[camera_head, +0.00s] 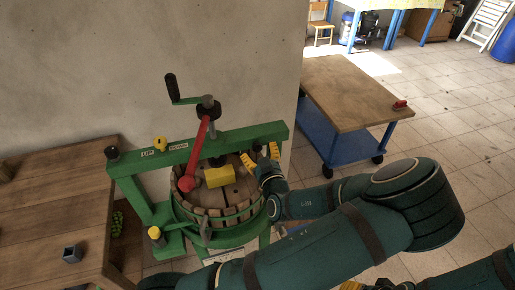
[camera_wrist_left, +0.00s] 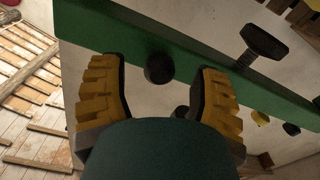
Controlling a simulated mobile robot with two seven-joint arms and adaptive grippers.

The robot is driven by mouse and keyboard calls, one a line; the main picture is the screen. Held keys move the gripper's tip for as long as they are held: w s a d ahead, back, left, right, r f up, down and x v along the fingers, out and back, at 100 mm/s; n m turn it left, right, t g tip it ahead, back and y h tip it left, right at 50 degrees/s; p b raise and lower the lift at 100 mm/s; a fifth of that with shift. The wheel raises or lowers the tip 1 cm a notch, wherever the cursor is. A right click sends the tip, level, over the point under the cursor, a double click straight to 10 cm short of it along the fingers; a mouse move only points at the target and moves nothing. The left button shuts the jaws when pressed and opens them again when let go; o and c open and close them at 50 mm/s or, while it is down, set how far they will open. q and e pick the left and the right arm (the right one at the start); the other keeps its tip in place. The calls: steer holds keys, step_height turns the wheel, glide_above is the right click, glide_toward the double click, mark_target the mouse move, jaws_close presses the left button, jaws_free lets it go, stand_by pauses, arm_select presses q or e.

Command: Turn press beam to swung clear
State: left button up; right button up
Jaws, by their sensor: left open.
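The green press beam (camera_head: 235,136) spans the top of the press, above the round slatted basket (camera_head: 215,212). In the left wrist view the beam (camera_wrist_left: 115,35) runs diagonally, with a black knob (camera_wrist_left: 160,68) on its side. My left gripper (camera_head: 262,158) is at the beam's right end, its yellow fingers apart. In the wrist view the knob shows in the gap between the fingertips (camera_wrist_left: 162,78); contact cannot be told. A second gripper, my right one (camera_head: 362,286), barely shows at the bottom edge; its fingers cannot be read.
A red lever (camera_head: 198,150) and a black crank handle (camera_head: 172,87) rise around the press screw. A yellow block (camera_head: 219,176) lies on the basket lid. A wooden table (camera_head: 50,195) stands left; a blue cart (camera_head: 350,95) stands behind right. Open floor lies right.

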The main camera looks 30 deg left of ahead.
arm_select(q)
steer(key=shift+x, duration=1.1)
jaws_close()
